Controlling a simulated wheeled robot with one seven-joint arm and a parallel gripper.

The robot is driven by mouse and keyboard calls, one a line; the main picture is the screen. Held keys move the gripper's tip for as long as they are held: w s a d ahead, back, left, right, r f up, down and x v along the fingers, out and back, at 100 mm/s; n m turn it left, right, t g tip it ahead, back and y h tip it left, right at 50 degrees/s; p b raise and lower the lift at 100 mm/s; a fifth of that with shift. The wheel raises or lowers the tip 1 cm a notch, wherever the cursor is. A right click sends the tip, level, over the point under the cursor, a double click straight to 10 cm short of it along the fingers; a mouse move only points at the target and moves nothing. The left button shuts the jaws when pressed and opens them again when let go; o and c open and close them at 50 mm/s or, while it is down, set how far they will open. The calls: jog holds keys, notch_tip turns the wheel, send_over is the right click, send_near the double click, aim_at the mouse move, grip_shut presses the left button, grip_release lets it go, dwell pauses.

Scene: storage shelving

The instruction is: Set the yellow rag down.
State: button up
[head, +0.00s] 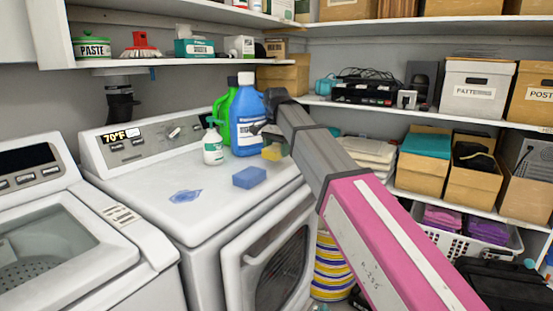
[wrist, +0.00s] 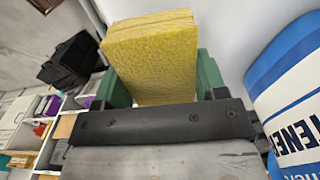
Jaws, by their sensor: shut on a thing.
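The yellow rag (head: 271,152) is a thick, folded-looking yellow block by the back right part of the dryer top (head: 215,200), just right of the blue bottle (head: 247,120). My gripper (wrist: 160,82) is shut on the rag, which fills the space between its green fingers in the wrist view (wrist: 150,50). In the head view my arm reaches in from the lower right and partly hides the gripper. I cannot tell whether the rag touches the dryer top.
A white bottle (head: 213,146) and green jug (head: 222,112) stand beside the blue bottle. A blue sponge (head: 249,177) and flat blue cloth (head: 185,196) lie on the dryer. Its front and left top is mostly clear. Shelves with boxes (head: 478,85) stand at right.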

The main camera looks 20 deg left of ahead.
aim_at(278, 147)
notch_tip(278, 147, up, 6)
jog(key=shift+f, duration=0.1)
jog(key=shift+w+d, duration=0.1)
jog(key=shift+d, duration=0.05)
jog(key=d+f+n, duration=0.1)
jog(key=d+f, duration=0.7)
jog(key=d, duration=0.7)
jog(key=w+d+f+n, duration=0.1)
jog(key=d+f, duration=0.7)
jog(key=d, duration=0.8)
jog(key=w+d+f+n, duration=0.1)
jog(key=d+f, duration=0.8)
jog(key=d, duration=0.7)
jog(key=shift+w, duration=0.15)
jog(key=shift+a, duration=0.1)
